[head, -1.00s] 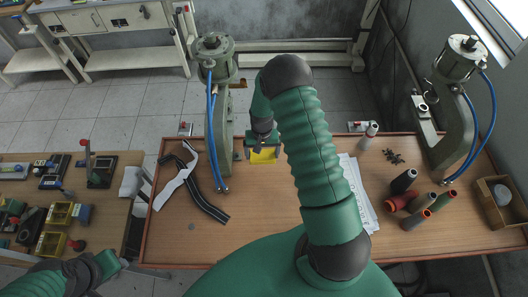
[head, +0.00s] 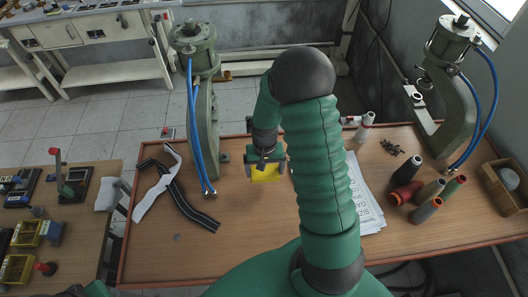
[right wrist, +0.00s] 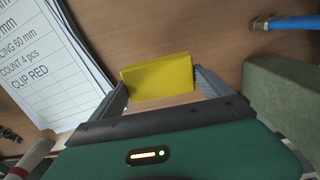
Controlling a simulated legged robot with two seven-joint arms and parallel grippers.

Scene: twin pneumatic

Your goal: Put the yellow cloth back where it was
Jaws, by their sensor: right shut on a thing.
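The yellow cloth (head: 268,174) is a small folded block between the fingers of my right gripper (head: 266,169), over the back middle of the wooden table (head: 255,225). In the right wrist view, the cloth (right wrist: 158,78) is gripped at its left and right ends by the two fingers of my right gripper (right wrist: 161,84). Brown tabletop shows around it; I cannot tell the exact gap below it. My left gripper is not in view; only a bit of my left arm shows at the bottom left edge.
A green press (head: 202,130) with blue hoses stands left of the cloth. Printed sheets (head: 366,195) lie right of it, partly behind my arm. Thread spools (head: 405,193) and a second press (head: 457,95) are farther right. Black and white strips (head: 180,195) lie left. The front middle is clear.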

